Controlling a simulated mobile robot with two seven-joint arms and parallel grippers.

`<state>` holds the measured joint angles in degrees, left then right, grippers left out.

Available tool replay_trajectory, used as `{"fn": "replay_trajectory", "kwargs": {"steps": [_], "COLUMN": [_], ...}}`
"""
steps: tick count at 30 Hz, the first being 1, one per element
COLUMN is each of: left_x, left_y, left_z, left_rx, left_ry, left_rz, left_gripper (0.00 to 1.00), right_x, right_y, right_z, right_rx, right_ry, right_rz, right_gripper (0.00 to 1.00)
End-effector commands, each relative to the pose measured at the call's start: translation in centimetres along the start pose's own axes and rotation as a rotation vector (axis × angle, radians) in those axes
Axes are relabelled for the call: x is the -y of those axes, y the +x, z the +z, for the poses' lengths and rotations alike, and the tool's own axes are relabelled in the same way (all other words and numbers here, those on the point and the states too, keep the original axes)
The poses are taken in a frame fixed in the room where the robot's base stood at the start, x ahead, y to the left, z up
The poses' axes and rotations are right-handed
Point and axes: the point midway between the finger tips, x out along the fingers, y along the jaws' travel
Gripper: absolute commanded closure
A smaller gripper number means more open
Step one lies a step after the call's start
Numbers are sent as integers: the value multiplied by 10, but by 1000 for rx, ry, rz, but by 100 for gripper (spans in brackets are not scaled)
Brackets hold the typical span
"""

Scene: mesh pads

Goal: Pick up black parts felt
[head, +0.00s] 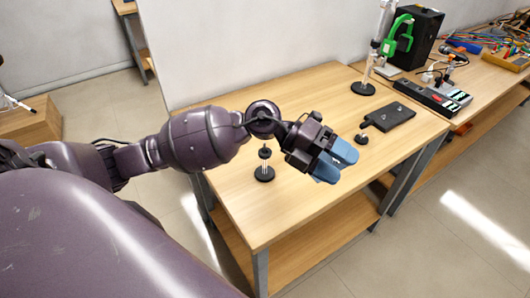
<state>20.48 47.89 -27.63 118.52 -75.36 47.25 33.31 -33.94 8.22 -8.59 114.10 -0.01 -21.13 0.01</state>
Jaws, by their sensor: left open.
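A flat black rectangular piece (394,116), which looks like the black parts felt, lies on the wooden table (290,215) near its right rear side. A small round-based item stands close to its left corner. My left gripper (336,164) is over the middle of the table, in front of and to the left of the felt and apart from it. Its blue fingers are open, with nothing seen between them. The fingers hide part of the tabletop. My right gripper is not in view.
A small black-based stand (264,172) is on the table just left of my gripper. A tall clear stand (364,88) is at the back. A second bench (480,95) at right holds a black box (418,38), a green clamp (400,32) and coloured cables. The table's front is clear.

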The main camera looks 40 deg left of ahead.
Motion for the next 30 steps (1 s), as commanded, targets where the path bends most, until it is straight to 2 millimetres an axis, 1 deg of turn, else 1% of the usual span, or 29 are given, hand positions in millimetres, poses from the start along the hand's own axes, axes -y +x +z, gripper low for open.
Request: {"fn": "replay_trajectory", "kwargs": {"steps": [1,2,5,6,8,9,11,12,15,18,21,23,26,30], "left_x": [-10,-17,-39,-46,-55,-59,-63,-65,-65,-63,-64,-66,-76,-95], "left_y": [-7,-12,-37,-50,-72,-87,-110,-124,-155,-175,-183,-184,-182,-176], "left_z": [5,7,19,25,35,41,50,56,66,72,75,75,74,71], "left_rx": [-43,-68,-132,-148,-163,-168,-167,-164,-150,-135,-128,-128,-128,-130], "left_ry": [39,54,93,100,105,104,96,88,64,42,30,27,26,26], "left_rz": [118,189,437,538,686,780,910,987,1140,1235,1279,1287,1288,1286], "left_gripper": [33,33,33,33,33,33,33,33,33,33,33,33,33,33], "right_x": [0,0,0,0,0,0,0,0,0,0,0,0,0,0], "right_y": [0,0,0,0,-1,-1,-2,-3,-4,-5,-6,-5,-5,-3], "right_z": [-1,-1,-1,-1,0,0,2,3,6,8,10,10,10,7], "right_rx": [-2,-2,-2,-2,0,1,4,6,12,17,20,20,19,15], "right_ry": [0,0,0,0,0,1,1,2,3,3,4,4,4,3], "right_rz": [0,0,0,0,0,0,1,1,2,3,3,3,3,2], "right_gripper": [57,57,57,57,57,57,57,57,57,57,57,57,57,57]}}
